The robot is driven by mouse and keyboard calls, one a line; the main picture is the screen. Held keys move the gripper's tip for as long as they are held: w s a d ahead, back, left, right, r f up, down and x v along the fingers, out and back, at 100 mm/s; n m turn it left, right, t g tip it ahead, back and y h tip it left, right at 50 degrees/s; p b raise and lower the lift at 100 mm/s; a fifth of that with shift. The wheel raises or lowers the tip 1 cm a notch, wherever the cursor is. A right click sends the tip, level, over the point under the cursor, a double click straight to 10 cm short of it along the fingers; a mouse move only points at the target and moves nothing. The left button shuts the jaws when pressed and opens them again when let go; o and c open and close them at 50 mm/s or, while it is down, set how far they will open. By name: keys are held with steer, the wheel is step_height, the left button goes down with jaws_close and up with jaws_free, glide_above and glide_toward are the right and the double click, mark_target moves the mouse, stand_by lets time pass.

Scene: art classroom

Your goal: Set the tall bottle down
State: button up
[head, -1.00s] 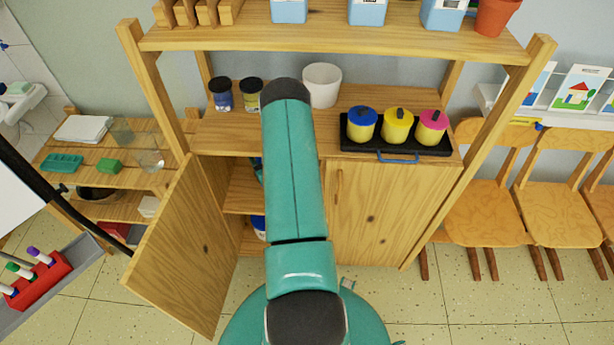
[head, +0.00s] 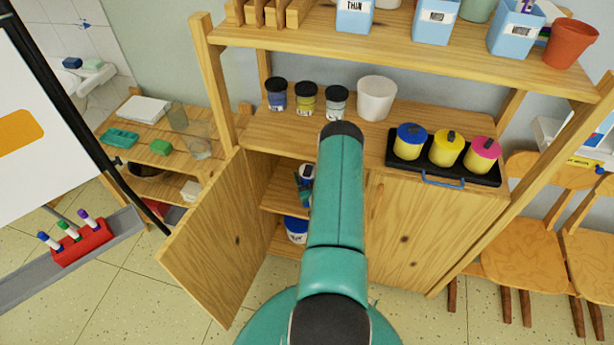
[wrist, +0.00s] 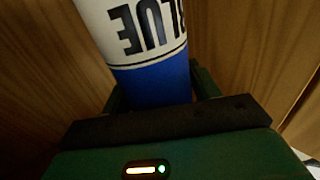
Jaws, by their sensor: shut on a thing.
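The tall bottle (wrist: 152,62) has a blue body and a white label reading "BLUE", upside down in the wrist view. My gripper (wrist: 158,88) is shut on it, one finger on each side. In the head view my gripper (head: 303,188) is partly hidden behind my arm, in the open left side of the wooden cabinet (head: 405,225). A small white and dark blue part of the bottle (head: 306,171) shows there, near the cabinet's inner shelf (head: 283,195). I cannot tell whether its base touches the shelf.
The open cabinet door (head: 215,240) swings out on the left. A white and blue container (head: 296,229) stands low inside. Above are small jars (head: 306,99), a white pot (head: 376,98) and a black tray (head: 487,177) with three lidded pots. An easel stands left.

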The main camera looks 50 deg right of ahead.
steer(key=shift+f, duration=0.1)
steer(key=o, duration=1.4)
steer(key=shift+o, duration=0.2)
steer(key=v, duration=1.2)
